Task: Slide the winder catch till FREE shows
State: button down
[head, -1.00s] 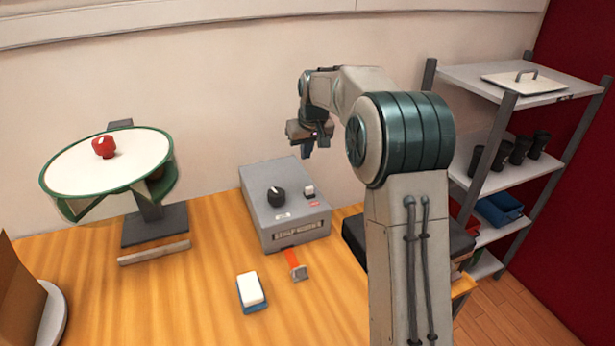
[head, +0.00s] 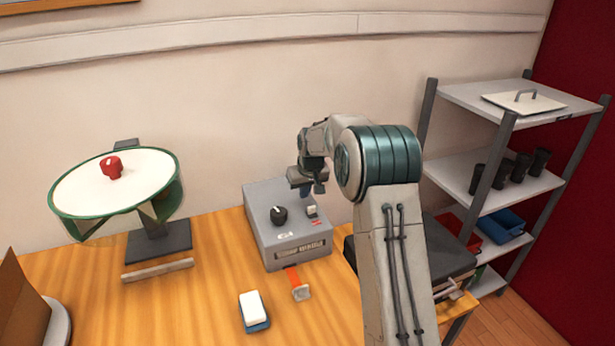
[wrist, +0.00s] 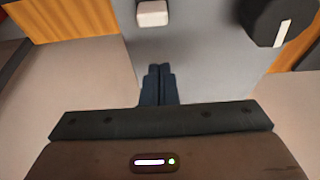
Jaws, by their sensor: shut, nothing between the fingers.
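A grey box (head: 262,195) on the wooden table carries a small pale sliding catch (head: 312,210) on its top, at the right. A small red label (head: 315,222) lies just in front of the catch; its lettering is too small to read. The pale catch also shows at the top of the wrist view (wrist: 152,14). My gripper (head: 308,189) is just above the back right part of the box, near the catch. In the wrist view its dark fingers (wrist: 158,80) are shut together and empty, apart from the catch in the picture.
A black knob (head: 278,216) with a white mark sits left of the catch. In front of the box lie an orange-handled tool (head: 293,278) and a blue-and-white block (head: 254,310). A round green-rimmed stand (head: 85,195) with a red knob is at left, shelves (head: 500,180) at right.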

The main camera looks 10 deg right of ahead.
aim_at(312, 211)
jog(key=s, duration=0.2)
jog(key=shift+s+d+p, duration=0.25)
jog(key=shift+s+p, duration=0.1)
jog(key=shift+s, duration=0.05)
jog(key=shift+s+d+f, duration=0.15)
jog(key=shift+s, duration=0.35)
